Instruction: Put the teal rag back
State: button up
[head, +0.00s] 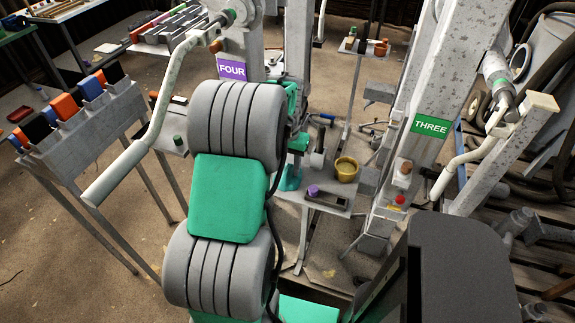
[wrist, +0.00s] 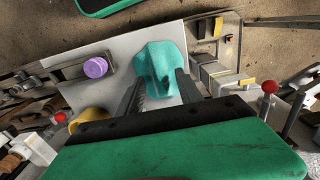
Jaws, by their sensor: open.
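The teal rag (wrist: 160,62) lies draped in a crumpled heap on a small grey shelf (wrist: 117,48) in the wrist view. My gripper (wrist: 160,83) is open, with its two dark fingers on either side of the rag's near part. I cannot tell whether the fingers touch it. In the head view the rag (head: 290,179) shows partly behind my arm, at the left of the shelf (head: 334,207).
A purple knob (wrist: 96,67) on a dark block and a yellow cup (wrist: 88,117) stand on the same shelf. A red-tipped lever (wrist: 269,88) stands to the right. A leg labelled THREE (head: 430,126) rises right of the shelf, and one labelled FOUR (head: 232,69) behind.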

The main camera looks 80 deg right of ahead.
aim_at(288, 169)
notch_tip(288, 169, up, 12)
jog(key=shift+r, duration=0.15)
dwell(0.3)
